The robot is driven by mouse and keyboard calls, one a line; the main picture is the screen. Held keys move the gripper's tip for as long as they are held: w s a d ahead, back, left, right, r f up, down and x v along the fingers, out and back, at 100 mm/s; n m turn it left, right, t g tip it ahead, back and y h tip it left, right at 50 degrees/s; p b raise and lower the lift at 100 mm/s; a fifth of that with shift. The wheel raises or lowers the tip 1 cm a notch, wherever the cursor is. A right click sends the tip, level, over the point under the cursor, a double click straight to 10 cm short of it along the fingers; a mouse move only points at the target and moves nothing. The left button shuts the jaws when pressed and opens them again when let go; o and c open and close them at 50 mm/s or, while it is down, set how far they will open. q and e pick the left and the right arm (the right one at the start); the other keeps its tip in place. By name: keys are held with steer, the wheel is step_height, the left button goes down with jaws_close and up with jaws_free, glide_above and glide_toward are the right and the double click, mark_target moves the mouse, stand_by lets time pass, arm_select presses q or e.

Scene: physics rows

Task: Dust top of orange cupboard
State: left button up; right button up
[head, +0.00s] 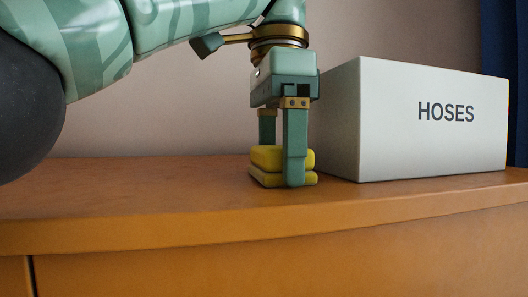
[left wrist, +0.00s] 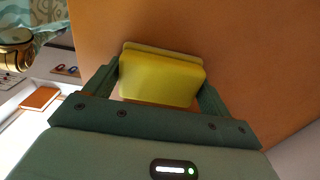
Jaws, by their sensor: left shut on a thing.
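The orange cupboard (head: 120,200) shows its flat top and part of its front in the head view; its top also fills much of the left wrist view (left wrist: 250,50). My left gripper (head: 281,168) points down and is shut on a folded yellow cloth (head: 265,155). The cloth is low at the cupboard top and looks to be touching it. In the left wrist view the yellow cloth (left wrist: 160,80) sits between the two green fingers. My right gripper is in neither view.
A white box marked HOSES (head: 430,125) stands on the cupboard top just right of my left gripper. The top left of the gripper looks clear, with my arm above it. A wall is behind, and a dark blue curtain (head: 497,40) hangs at the far right.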

mark_target(183, 190)
arm_select(q)
steer(key=shift+s+a+f, duration=0.1)
steer(key=shift+s+a, duration=0.1)
steer(key=shift+a, duration=0.1)
steer(key=shift+s+a+r+b, duration=0.1)
steer(key=shift+s+a+b, duration=0.4)
steer(key=shift+a, duration=0.25)
steer(key=shift+s+a+r+b, duration=0.1)
steer(key=shift+s+a+b, duration=0.35)
steer(key=shift+a, duration=0.25)
steer(key=shift+s+a+f+b, duration=0.1)
steer(key=shift+s+a+b, duration=0.2)
steer(key=shift+a+b, duration=0.1)
steer(key=shift+s+a+b, duration=0.3)
steer(key=shift+s+a, duration=0.15)
steer(key=shift+a, duration=0.3)
steer(key=shift+s+a, duration=0.35)
steer(key=shift+a, duration=0.1)
steer(key=shift+s+a+f+b, duration=0.1)
steer(key=shift+s+a+b, duration=0.35)
steer(key=shift+a, duration=0.15)
steer(key=shift+s+a, duration=0.4)
steer(key=shift+a, duration=0.15)
